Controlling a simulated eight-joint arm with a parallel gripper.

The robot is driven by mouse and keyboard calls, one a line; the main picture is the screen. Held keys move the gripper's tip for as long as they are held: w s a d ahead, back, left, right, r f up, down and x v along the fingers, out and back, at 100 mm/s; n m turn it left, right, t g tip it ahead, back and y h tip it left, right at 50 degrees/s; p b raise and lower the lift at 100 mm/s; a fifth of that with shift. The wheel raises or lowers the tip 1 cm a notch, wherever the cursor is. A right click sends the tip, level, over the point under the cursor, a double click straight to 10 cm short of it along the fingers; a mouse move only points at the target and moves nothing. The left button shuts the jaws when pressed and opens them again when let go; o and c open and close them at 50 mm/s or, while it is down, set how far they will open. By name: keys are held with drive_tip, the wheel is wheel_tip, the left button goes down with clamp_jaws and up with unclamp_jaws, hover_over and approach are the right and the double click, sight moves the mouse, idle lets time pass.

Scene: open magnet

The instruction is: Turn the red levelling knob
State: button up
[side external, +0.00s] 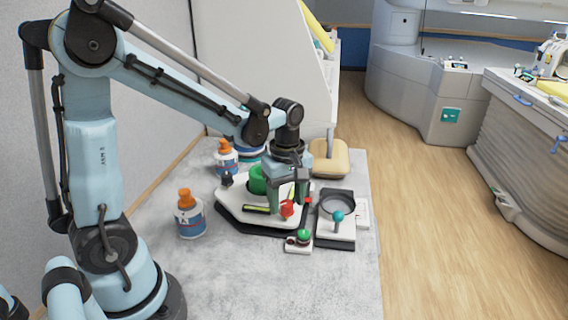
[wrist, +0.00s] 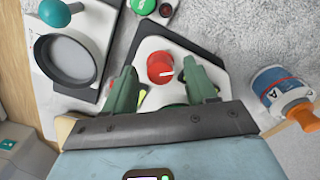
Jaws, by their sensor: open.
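The red levelling knob (side external: 287,208) stands on the white wedge-shaped plate (side external: 234,213) of a black-based device. My gripper (side external: 289,199) is over the device, tipped downward. In the wrist view my gripper (wrist: 160,74) is open, with one green finger on each side of the knob and a visible gap on both sides. I cannot tell whether the fingertips are level with the knob. The fingers partly hide the plate behind it.
A small station with a green button (side external: 304,236) and a red-tipped lever stands close by. Right of it is a black-rimmed round dish unit with a teal ball handle (side external: 338,216). Orange-capped bottles (side external: 190,217) stand left. A green cylinder (side external: 257,180) is behind. The front table is clear.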

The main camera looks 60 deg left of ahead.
drive_tip(key=shift+f, duration=0.25)
drive_tip(key=shift+c, duration=0.3)
clamp_jaws()
drive_tip(key=m, duration=0.6)
drive_tip(key=shift+m, duration=0.4)
drive_tip(key=m, duration=0.6)
drive_tip(key=shift+m, duration=0.3)
drive_tip(key=shift+d, duration=0.1)
